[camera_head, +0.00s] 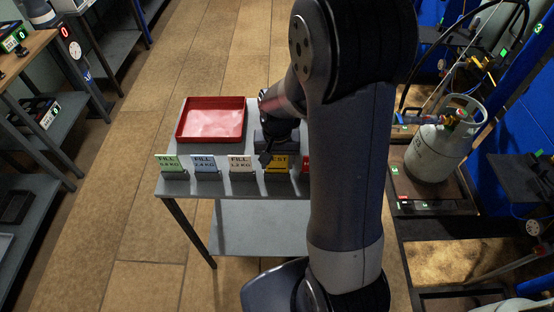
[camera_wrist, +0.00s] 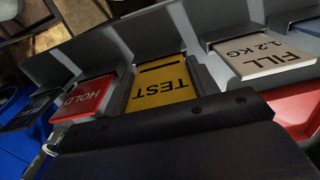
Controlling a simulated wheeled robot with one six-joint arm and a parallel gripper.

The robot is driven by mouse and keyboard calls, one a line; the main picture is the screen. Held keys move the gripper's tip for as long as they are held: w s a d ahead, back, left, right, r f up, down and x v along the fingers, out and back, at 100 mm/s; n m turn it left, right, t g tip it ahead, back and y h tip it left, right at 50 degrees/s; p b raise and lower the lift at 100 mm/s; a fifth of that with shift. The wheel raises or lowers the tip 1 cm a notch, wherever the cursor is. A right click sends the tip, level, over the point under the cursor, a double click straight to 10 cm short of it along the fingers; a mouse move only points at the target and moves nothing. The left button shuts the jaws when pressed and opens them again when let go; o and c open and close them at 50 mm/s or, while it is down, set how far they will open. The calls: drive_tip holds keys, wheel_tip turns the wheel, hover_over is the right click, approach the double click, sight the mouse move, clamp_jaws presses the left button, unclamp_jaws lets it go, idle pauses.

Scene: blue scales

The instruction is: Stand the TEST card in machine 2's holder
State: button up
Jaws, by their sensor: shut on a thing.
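The yellow TEST card (camera_head: 278,163) stands in the row of card slots along the front edge of the grey table (camera_head: 232,192). My gripper (camera_head: 267,155) is at this card and shut on it, its fingers partly hidden by the arm. I cannot make out machine 2's holder; the machines stand at the right, partly behind my arm.
A red tray (camera_head: 212,138) lies behind the cards. Beige FILL (camera_head: 240,163), blue FILL (camera_head: 205,164) and green FILL (camera_head: 171,163) cards stand left of TEST; a red HOLD card (camera_wrist: 84,98) is on its other side. A gas cylinder (camera_head: 432,150) stands at right. The left floor is clear.

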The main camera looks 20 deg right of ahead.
drive_tip(key=shift+f+b, duration=0.7)
drive_tip(key=shift+f, duration=0.2)
drive_tip(key=o, duration=1)
drive_tip(key=shift+o, duration=0.2)
drive_tip(key=shift+r, duration=0.1)
wheel_tip(320, 180, up, 11)
drive_tip(key=shift+f, duration=0.2)
drive_tip(key=shift+f, duration=0.1)
